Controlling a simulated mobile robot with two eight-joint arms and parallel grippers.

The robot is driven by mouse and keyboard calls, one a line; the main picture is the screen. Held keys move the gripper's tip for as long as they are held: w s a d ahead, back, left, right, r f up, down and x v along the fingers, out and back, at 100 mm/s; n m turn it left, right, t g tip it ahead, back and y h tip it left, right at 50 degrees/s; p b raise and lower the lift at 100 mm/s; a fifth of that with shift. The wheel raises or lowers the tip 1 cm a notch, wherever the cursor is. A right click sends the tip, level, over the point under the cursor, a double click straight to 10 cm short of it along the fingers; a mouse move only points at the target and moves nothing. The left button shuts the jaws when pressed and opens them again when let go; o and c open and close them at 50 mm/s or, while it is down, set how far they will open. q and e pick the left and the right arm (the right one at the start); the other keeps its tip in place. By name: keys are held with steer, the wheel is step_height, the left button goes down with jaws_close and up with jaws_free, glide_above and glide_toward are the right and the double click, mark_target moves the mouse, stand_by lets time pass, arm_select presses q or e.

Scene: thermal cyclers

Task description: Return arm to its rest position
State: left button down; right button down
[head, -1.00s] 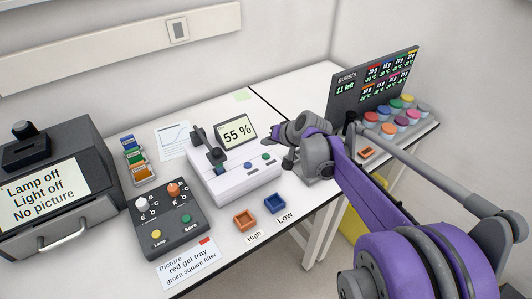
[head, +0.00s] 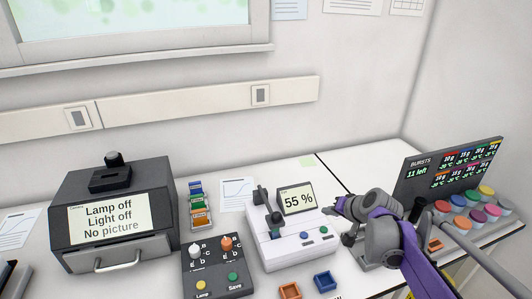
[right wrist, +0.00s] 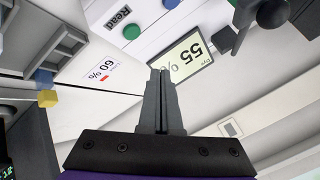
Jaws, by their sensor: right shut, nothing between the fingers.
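My right arm comes in from the lower right in the head view. Its purple and grey gripper (head: 338,208) hangs over the bench just right of the white device (head: 283,250) whose screen (head: 297,199) reads 55 %. In the right wrist view the two dark fingers (right wrist: 160,82) are together with nothing between them. They point toward the same screen (right wrist: 183,55), which appears upside down there. My left gripper is out of view.
A grey camera box (head: 113,215) reads "Lamp off, Light off, No picture". A dark control box (head: 216,265) and orange (head: 289,291) and blue (head: 325,281) trays are at the front. A BURSTS panel (head: 440,175) and several coloured caps (head: 473,214) stand at right.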

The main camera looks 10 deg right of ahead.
steer(key=s+a+f+n+g, duration=0.1)
steer(key=s+a+f+n, duration=0.1)
steer(key=s+a, duration=0.3)
steer(key=s+a+f+n+g+h, duration=0.1)
steer(key=s+a, duration=0.4)
steer(key=s, duration=0.6)
steer(key=s+a+f+n+g, duration=0.1)
steer(key=s+a+f+n, duration=0.3)
steer(key=s, duration=0.5)
steer(key=shift+a+f+h, duration=0.3)
steer(key=shift+a+f, duration=0.15)
steer(key=shift+f, duration=0.25)
